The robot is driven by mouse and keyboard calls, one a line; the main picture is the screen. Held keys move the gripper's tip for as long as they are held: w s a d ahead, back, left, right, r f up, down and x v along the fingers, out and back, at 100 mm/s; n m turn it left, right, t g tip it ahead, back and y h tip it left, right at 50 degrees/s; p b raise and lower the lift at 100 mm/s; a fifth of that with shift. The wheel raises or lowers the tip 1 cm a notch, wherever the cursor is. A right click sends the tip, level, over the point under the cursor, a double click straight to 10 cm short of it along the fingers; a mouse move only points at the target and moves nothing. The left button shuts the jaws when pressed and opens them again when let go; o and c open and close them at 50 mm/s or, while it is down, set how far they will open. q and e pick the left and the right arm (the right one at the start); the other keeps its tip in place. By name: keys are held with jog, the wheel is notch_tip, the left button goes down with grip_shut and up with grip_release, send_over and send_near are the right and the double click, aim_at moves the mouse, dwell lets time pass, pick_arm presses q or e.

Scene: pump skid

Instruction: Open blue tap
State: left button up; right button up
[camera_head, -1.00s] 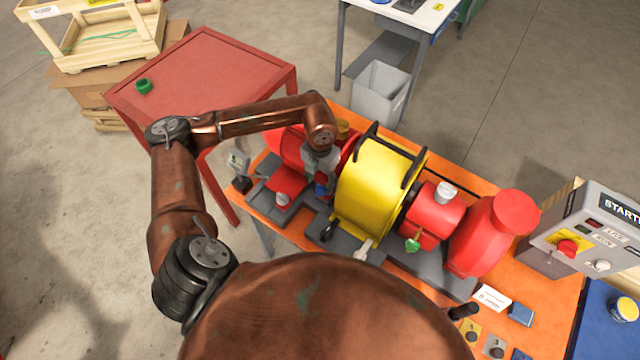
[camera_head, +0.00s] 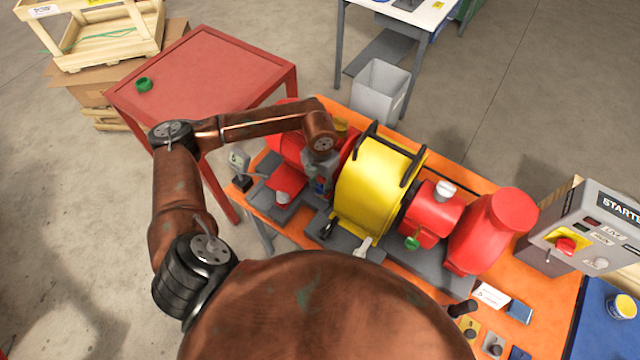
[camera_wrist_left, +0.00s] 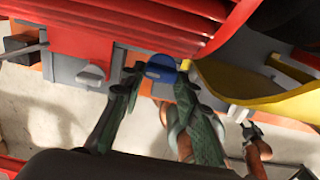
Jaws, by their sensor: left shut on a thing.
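The blue tap (camera_wrist_left: 160,68) shows as a blue round knob between my left gripper's fingers in the left wrist view. My left gripper (camera_wrist_left: 155,80) is shut on it, one dark green finger on each side. In the head view my left gripper (camera_head: 320,186) reaches down between the red motor and the yellow guard, and hides most of the tap. How far the tap is turned cannot be told.
The yellow guard (camera_head: 372,190) stands close right of my gripper, with black bars on top. A green tap (camera_head: 412,243) and a white lever (camera_head: 363,246) are further right. The red table (camera_head: 205,75) behind is mostly clear. A control box (camera_head: 590,235) stands at right.

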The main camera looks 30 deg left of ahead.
pick_arm(q)
jog(key=shift+c, duration=1.2)
jog(key=n+b, duration=0.2)
jog(key=n, duration=0.2)
jog(key=shift+d, duration=0.1)
jog(key=n+b, duration=0.1)
jog(key=n, duration=0.2)
jog(key=shift+w+d+n+b, duration=0.1)
jog(key=shift+n+b, duration=0.25)
jog(key=shift+n, duration=1.25)
jog(key=shift+n+b, duration=0.3)
jog(key=o, duration=1.1)
